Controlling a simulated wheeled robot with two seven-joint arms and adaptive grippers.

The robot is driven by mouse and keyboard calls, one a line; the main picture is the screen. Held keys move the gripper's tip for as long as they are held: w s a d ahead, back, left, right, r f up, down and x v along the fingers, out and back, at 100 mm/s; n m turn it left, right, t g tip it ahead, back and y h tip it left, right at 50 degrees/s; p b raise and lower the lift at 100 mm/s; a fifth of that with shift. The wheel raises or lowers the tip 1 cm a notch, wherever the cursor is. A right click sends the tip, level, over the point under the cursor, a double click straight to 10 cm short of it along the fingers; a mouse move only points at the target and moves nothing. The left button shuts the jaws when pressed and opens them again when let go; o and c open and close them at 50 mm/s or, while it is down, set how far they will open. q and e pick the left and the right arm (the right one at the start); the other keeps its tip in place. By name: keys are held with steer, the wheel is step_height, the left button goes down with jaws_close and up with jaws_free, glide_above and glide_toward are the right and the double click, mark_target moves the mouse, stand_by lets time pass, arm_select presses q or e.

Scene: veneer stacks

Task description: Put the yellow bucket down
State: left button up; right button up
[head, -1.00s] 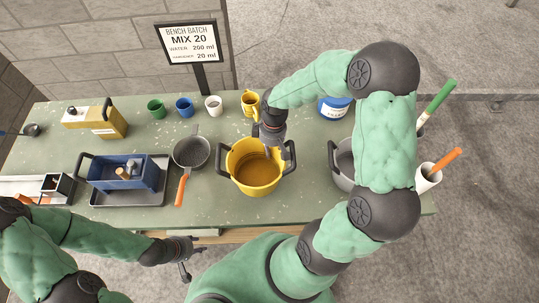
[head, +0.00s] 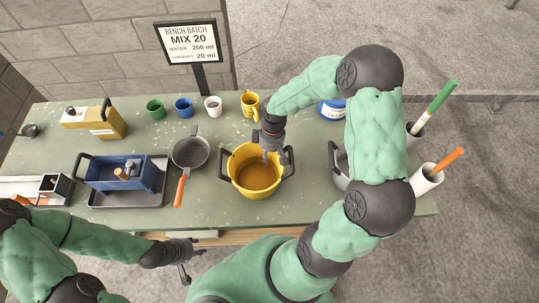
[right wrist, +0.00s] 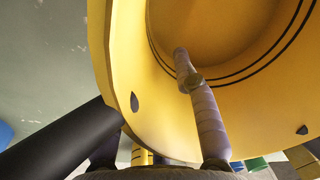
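The yellow bucket (head: 256,184), with a black handle on each side, is upright at the middle of the green bench. A gap under it is too small to tell from here. My right gripper (head: 271,152) is at its back rim, with one finger inside the bucket wall. My left gripper (head: 187,264) is empty and open in front of the bench edge.
On the green bench (head: 225,212), a pan (head: 190,153) with an orange handle lies left of the bucket, and a blue caddy (head: 127,174) on a tray is further left. A grey pot (head: 338,172) is to the right, partly behind my arm. Several cups and a yellow jug (head: 250,104) line the back.

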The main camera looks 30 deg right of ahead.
steer(key=shift+r, duration=0.1)
steer(key=shift+r, duration=0.2)
step_height(320, 180, up, 12)
steer(key=d+p, duration=0.1)
steer(key=p, duration=0.1)
steer(key=shift+w+d+f, duration=0.15)
steer(key=shift+w, duration=0.1)
